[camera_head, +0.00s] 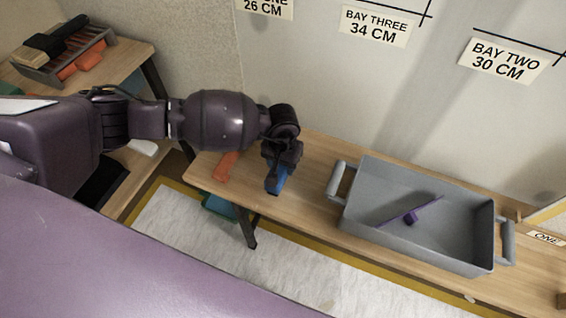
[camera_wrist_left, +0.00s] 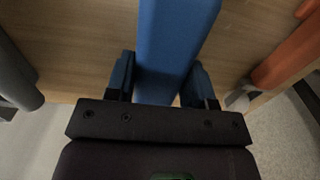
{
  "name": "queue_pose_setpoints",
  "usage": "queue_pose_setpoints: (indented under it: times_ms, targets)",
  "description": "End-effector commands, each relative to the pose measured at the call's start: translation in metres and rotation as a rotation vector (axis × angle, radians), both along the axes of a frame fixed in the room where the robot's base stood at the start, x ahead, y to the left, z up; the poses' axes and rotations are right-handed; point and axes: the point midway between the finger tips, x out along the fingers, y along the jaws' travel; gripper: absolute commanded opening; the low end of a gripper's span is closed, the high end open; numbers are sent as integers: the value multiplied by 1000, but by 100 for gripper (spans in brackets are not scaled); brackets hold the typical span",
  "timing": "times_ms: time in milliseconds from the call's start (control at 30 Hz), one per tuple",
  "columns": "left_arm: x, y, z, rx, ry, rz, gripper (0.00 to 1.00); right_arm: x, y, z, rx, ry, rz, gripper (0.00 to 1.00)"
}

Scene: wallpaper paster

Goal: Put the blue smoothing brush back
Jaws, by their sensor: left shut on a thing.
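The blue smoothing brush (camera_head: 277,180) is at my left gripper (camera_head: 280,164), over the left part of the wooden bench. In the left wrist view the blue brush (camera_wrist_left: 173,45) stands between the two fingers of my left gripper (camera_wrist_left: 160,85), which is shut on it. In the head view the arm and hand hide most of the brush. I cannot tell whether the brush touches the bench. My right gripper is not in view.
An orange tool (camera_head: 226,166) lies on the bench (camera_head: 313,167) left of the brush. A grey tub (camera_head: 368,220) with a purple tool (camera_head: 411,216) stands to the right. A rack (camera_head: 63,60) with brushes and orange items is on a second table at upper left. A wall stands behind the bench.

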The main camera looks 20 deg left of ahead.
Motion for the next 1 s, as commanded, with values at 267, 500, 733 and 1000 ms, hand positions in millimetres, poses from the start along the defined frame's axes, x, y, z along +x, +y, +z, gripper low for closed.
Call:
queue_pose_setpoints:
  times_ms: [267, 500, 733, 1000]
  targets:
    - [0, 0, -5, 1, 0, 0, 53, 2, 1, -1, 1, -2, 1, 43]
    - [0, 0, -5, 0, 0, 0, 74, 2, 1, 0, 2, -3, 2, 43]
    - [0, 0, -7, -1, 1, 1, 74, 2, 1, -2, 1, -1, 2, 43]
    - [2, -1, 30, 1, -10, -3, 74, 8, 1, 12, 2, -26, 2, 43]
